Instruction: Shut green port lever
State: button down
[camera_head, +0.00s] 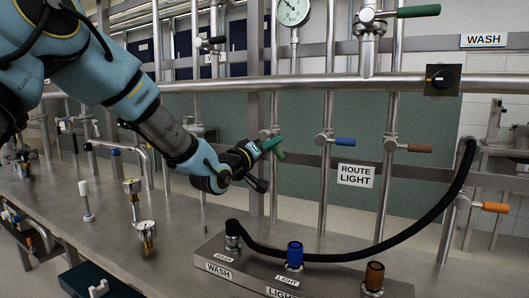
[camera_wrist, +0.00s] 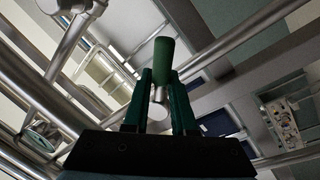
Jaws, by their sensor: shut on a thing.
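The green port lever (camera_head: 271,143) is on a valve on a vertical steel pipe near the middle of the head view. My gripper (camera_head: 274,149) reaches it from the left, its dark green fingers at the handle. In the wrist view the green handle (camera_wrist: 163,58) stands between the two fingers of my gripper (camera_wrist: 162,82), with a metal stem below it. The gripper is shut on this handle. The fingers and wrist partly hide the lever and its valve in the head view.
A blue lever (camera_head: 345,141), a brown lever (camera_head: 420,147) and an orange lever (camera_head: 495,207) are to the right. Another green handle (camera_head: 418,11) is higher up. A black hose (camera_head: 440,205) arcs above the steel bench (camera_head: 190,255).

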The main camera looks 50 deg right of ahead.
jog(key=n, duration=0.2)
jog(key=n+t+b, duration=0.1)
jog(key=r+n, duration=0.1)
jog(key=n, duration=0.1)
jog(key=shift+s+n, duration=0.3)
jog(key=shift+s, duration=0.05)
jog(key=shift+s+d+r+n+t+b, duration=0.1)
jog(key=shift+r+n+t+b, duration=0.2)
jog(key=shift+n, duration=0.65)
jog(key=shift+a+r+n+t+b, duration=0.15)
jog(key=shift+n+t, duration=0.3)
jog(key=shift+n, duration=0.45)
jog(key=shift+s+d+r+n+t+b, duration=0.15)
jog(key=shift+r+n+t+b, duration=0.2)
jog(key=shift+n, duration=0.6)
jog(key=shift+w, duration=0.1)
jog(key=c, duration=0.7)
grip_release()
jog(key=shift+c, duration=0.2)
jog(key=b+v, duration=0.1)
jog(key=v, duration=0.9)
jog(key=shift+a+f+b, duration=0.2)
jog(key=shift+a+b, duration=0.1)
jog(key=shift+a, duration=0.05)
